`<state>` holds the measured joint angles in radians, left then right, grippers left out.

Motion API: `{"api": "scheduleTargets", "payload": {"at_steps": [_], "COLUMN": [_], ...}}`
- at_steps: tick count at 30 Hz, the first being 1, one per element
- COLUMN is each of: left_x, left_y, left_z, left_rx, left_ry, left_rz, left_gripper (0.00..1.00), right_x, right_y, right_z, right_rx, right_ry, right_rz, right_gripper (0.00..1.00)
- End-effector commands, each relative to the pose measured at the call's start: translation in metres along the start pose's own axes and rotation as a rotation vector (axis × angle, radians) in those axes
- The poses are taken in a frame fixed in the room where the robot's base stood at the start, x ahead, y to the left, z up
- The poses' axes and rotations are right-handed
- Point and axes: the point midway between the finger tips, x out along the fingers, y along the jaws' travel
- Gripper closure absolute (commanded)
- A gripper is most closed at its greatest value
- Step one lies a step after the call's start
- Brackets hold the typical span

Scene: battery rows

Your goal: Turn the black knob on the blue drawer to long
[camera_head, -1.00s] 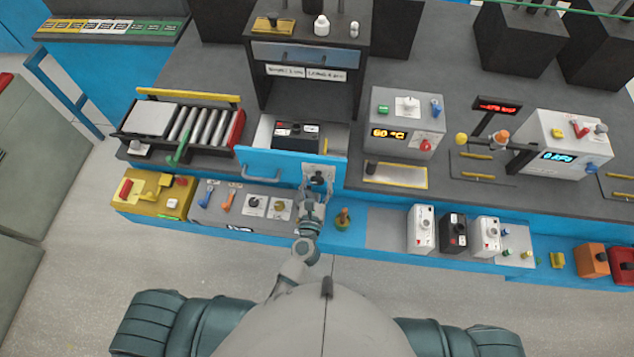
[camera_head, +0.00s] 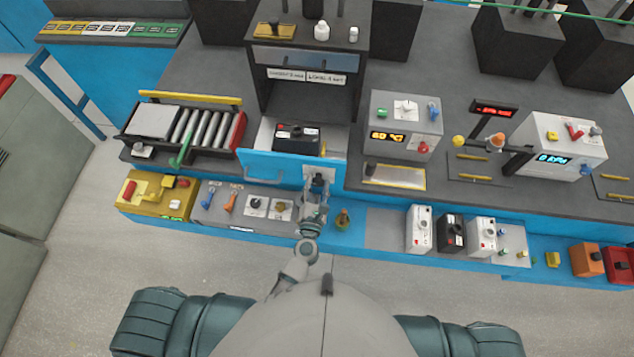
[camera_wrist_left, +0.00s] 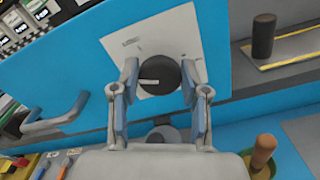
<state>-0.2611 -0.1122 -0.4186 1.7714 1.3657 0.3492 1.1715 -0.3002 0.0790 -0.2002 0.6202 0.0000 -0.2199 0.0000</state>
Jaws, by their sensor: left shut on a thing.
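The blue drawer (camera_head: 262,167) stands open below the dark cabinet, with a black battery block (camera_head: 297,138) in it. In the left wrist view the black knob (camera_wrist_left: 160,75) sits on a pale plate (camera_wrist_left: 195,45) on the blue drawer front (camera_wrist_left: 75,75). A light mark shows on the knob's left part. My left gripper (camera_wrist_left: 158,78) has one finger on each side of the knob and is shut on it. In the head view my left gripper (camera_head: 317,185) covers most of the knob. My right gripper is not in view.
The drawer's grey handle (camera_head: 264,175) is left of the knob. A yellow-edged tray (camera_head: 394,176) lies to the right. Two label plates (camera_head: 306,76) hang on the cabinet.

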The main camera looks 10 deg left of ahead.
Motion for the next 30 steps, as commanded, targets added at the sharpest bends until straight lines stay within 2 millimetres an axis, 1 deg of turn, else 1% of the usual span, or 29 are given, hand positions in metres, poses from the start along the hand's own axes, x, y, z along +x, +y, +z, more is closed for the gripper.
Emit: {"api": "scheduleTargets", "payload": {"at_steps": [1, 3, 15, 22, 30], "left_x": [0.0, 0.0, 0.0, 0.0, -0.001], "left_y": [-0.001, -0.001, -0.003, -0.004, -0.005], "left_z": [0.002, 0.003, 0.001, 0.0, -0.001], "left_rx": [0.044, 0.111, 0.449, 0.574, 0.641], "left_ry": [0.0, 0.0, -0.001, -0.001, -0.001], "left_rz": [-0.004, -0.003, -0.004, -0.005, -0.005], "left_gripper": [0.9, 0.9, 0.9, 0.9, 0.9], "right_x": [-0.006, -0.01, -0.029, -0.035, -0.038], "right_y": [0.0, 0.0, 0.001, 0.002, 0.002], "right_z": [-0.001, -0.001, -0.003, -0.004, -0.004], "right_rx": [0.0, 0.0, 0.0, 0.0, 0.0], "right_ry": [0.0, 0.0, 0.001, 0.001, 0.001], "right_rz": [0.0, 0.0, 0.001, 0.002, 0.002], "right_gripper": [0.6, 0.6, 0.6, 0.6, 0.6]}}
